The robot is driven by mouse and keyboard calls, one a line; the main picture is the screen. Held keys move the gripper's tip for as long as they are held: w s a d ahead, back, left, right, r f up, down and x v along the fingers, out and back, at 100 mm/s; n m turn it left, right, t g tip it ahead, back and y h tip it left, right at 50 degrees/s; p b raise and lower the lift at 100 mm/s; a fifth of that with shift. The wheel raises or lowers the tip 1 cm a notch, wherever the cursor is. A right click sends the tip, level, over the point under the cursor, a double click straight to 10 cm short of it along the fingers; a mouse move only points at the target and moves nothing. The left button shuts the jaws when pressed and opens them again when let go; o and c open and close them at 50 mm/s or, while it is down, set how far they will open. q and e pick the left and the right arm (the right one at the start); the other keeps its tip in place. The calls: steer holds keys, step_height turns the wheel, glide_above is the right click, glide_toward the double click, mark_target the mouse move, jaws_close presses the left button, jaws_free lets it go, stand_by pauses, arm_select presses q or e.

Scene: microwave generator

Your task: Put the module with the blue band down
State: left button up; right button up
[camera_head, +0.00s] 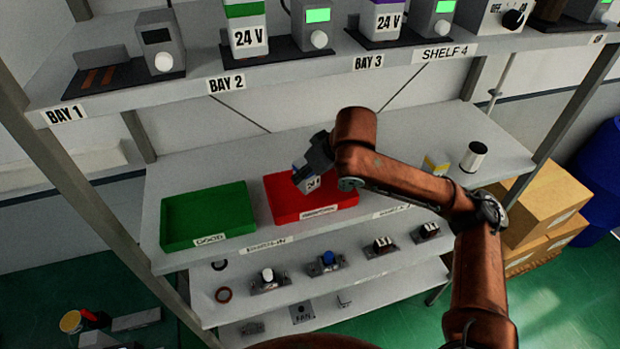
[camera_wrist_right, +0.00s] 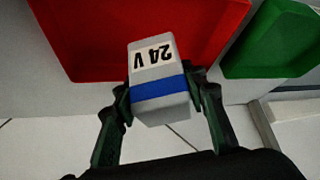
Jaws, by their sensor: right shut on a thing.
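The module with the blue band (camera_wrist_right: 158,87) is a light grey block with a "24 V" label, held between the dark fingers of my right gripper (camera_wrist_right: 165,98). In the head view the module (camera_head: 312,182) is tilted and appears over the red tray (camera_head: 340,192) on the middle shelf. In the wrist view the red tray (camera_wrist_right: 90,40) lies beyond the module. I cannot tell whether the module touches the tray. My right gripper (camera_head: 306,175) comes in from the right and is partly hidden by its own wrist. My left gripper is not in view.
A green tray (camera_head: 208,215) stands left of the red one. A white cylinder (camera_head: 474,157) and a yellow-marked block (camera_head: 436,164) stand right on this shelf. The upper shelf (camera_head: 205,86) carries modules in labelled bays. Knobbed parts sit on the shelf below.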

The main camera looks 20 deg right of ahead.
mark_target(310, 181)
steer(key=shift+w+d+f, duration=0.1)
steer(key=shift+d+f, duration=0.05)
steer(key=shift+f, duration=0.05)
steer(key=shift+w+d+f, duration=0.15)
steer(key=shift+w+f, duration=0.05)
steer(key=shift+f, duration=0.1)
steer(key=shift+w+d+f+p, duration=0.15)
steer(key=shift+f+p, duration=0.15)
steer(key=shift+f, duration=0.3)
steer(key=shift+w+a+f+p, duration=0.1)
steer(key=shift+f+p, duration=0.15)
steer(key=shift+f, duration=0.35)
steer(key=shift+d+f, duration=0.1)
steer(key=shift+f, duration=0.5)
steer(key=o, duration=0.9)
steer(key=shift+f, duration=0.1)
steer(key=o, duration=0.5)
steer(key=shift+s, duration=0.1)
steer(key=shift+c, duration=0.2)
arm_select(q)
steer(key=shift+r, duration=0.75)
